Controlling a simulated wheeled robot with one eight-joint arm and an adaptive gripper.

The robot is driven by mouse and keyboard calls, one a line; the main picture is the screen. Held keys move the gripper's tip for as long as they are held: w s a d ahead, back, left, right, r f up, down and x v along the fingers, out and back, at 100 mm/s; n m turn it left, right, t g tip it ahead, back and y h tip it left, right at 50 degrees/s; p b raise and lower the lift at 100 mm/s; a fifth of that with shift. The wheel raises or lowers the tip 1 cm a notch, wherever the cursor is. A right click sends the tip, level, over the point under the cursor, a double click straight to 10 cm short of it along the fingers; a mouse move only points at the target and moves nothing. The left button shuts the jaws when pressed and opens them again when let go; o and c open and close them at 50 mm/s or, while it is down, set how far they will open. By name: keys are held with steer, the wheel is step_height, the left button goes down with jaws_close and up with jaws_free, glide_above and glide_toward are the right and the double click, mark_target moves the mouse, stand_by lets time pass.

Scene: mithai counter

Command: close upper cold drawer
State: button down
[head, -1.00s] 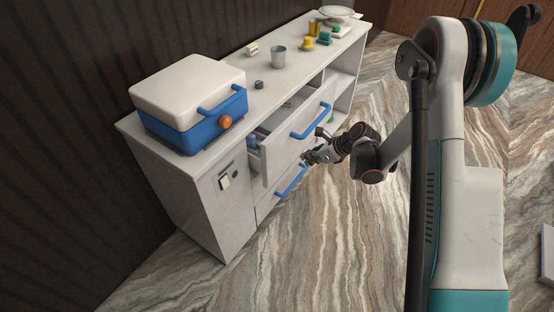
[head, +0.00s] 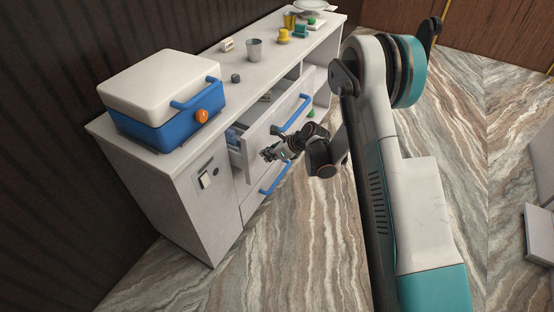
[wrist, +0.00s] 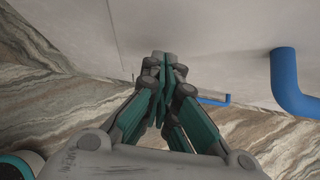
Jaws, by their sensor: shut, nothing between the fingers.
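The upper cold drawer (head: 256,152) stands pulled out of the white counter, with a gap open behind its pale front. Its blue handle (head: 291,115) is on the front's right part, and shows large at the right in the wrist view (wrist: 287,80). My gripper (head: 268,154) is shut and empty, in front of the drawer's face, left of and below the handle. In the wrist view its closed fingertips (wrist: 163,62) point at the pale drawer face (wrist: 215,35). I cannot tell whether they touch it.
A lower drawer with a blue handle (head: 275,178) is beneath. On the counter top stand a blue and white cool box (head: 165,100), a grey cup (head: 254,49) and several small items. The marble-patterned floor (head: 290,260) in front is clear.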

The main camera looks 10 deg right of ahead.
steer(key=shift+w+a, duration=0.35)
steer(key=shift+a, duration=0.05)
steer(key=w+a, duration=0.1)
steer(key=a, duration=0.1)
steer(key=w+a, duration=0.4)
steer(key=a, duration=0.1)
steer(key=shift+w+a, duration=0.1)
steer(key=shift+w+a+r, duration=0.1)
